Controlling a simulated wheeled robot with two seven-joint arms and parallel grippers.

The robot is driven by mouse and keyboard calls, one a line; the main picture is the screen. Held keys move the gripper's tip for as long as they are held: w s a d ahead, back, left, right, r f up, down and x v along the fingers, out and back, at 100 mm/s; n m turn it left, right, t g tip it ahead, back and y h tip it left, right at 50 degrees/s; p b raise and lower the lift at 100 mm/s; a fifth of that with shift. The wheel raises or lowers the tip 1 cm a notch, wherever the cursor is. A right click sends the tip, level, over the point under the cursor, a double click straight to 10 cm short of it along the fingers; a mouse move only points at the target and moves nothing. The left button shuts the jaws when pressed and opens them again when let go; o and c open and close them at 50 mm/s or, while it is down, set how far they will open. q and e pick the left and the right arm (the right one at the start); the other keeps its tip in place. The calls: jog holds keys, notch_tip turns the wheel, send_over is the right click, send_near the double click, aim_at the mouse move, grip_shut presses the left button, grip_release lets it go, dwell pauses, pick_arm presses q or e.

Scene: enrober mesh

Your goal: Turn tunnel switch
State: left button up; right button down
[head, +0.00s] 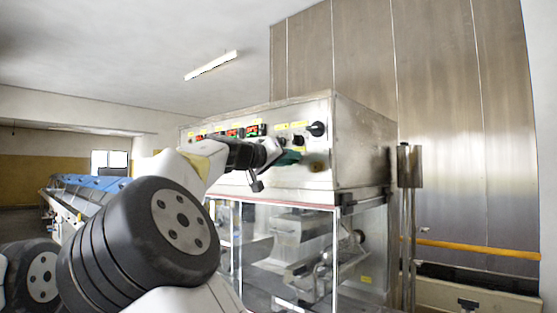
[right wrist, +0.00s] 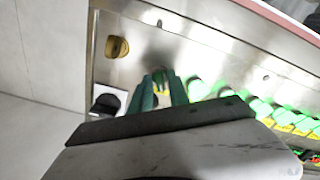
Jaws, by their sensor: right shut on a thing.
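The control panel (head: 255,146) is the steel front of a box-shaped machine. My right gripper (head: 288,158) is up against its lower right part. In the right wrist view its two green fingers (right wrist: 163,90) are shut on a small yellowish switch (right wrist: 161,82), which the fingers partly hide. Which way the switch points cannot be told. A black knob (head: 317,129) sits above and to the right of the gripper; a dark knob also shows beside the fingers in the right wrist view (right wrist: 106,103). My left gripper is not in view.
A yellow-brown knob (head: 317,165) is close to the right of the gripper. Lit displays (head: 236,132) run along the panel to the left. Below is a clear-walled cabinet (head: 285,245). A metal post (head: 408,205) stands to the right.

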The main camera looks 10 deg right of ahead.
jog(key=c, duration=1.5)
grip_release()
jog(key=shift+a, duration=0.1)
jog(key=v, duration=0.7)
jog(key=shift+s+a, duration=0.25)
jog(key=shift+a, duration=0.05)
